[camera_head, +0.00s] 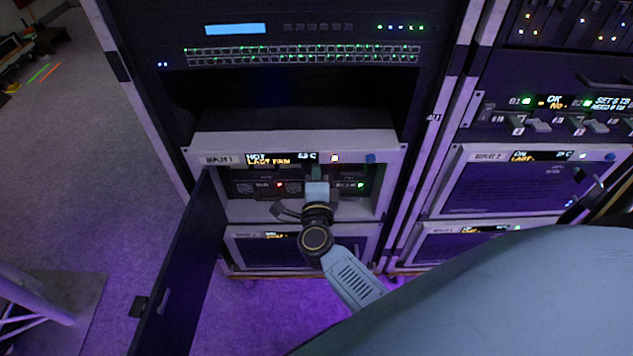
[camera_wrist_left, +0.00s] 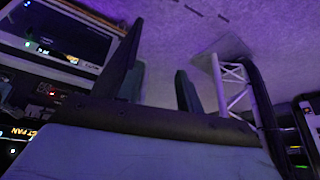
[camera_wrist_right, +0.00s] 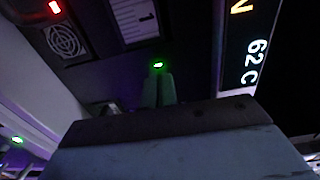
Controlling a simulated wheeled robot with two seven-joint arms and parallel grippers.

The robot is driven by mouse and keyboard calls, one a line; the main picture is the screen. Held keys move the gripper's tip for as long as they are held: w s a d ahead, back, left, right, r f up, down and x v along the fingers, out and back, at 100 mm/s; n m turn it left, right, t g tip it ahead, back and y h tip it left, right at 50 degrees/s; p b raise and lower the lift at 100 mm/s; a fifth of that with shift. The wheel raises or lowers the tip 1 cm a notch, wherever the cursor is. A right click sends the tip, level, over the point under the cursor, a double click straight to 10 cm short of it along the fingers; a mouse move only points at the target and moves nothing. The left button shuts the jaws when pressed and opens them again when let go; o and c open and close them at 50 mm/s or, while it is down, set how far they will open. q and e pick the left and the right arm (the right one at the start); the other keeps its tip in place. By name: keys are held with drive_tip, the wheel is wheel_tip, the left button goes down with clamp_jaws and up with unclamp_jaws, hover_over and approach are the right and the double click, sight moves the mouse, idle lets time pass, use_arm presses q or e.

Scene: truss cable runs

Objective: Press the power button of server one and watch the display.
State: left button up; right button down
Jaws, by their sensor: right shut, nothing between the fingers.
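The white-framed server (camera_head: 386,205), its label ending in 1, is in the left rack. Its display (camera_head: 282,158) reads HOT, 62 C and a second line ending in FAN. A round blue knob or button (camera_head: 370,158) is right of the display. My right gripper (camera_head: 317,186) is shut at the server's open front bay. In the right wrist view its fingertips (camera_wrist_right: 159,78) are just below a green light (camera_wrist_right: 158,65); contact is unclear. The display (camera_wrist_right: 250,60) shows 62 C there. My left gripper (camera_wrist_left: 158,60) is open and empty, and not clearly visible in the head view.
A dark door panel (camera_head: 183,265) hangs open at the bay's left side. Another white-framed server (camera_head: 300,250) sits below. A second rack (camera_head: 520,185) stands to the right. A truss stand (camera_head: 50,310) is on the floor at lower left. The floor left of the rack is mostly free.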

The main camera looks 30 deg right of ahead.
use_arm(q)
drive_tip(key=shift+w, duration=0.1)
use_arm(e)
drive_tip(key=shift+w+d, duration=0.15)
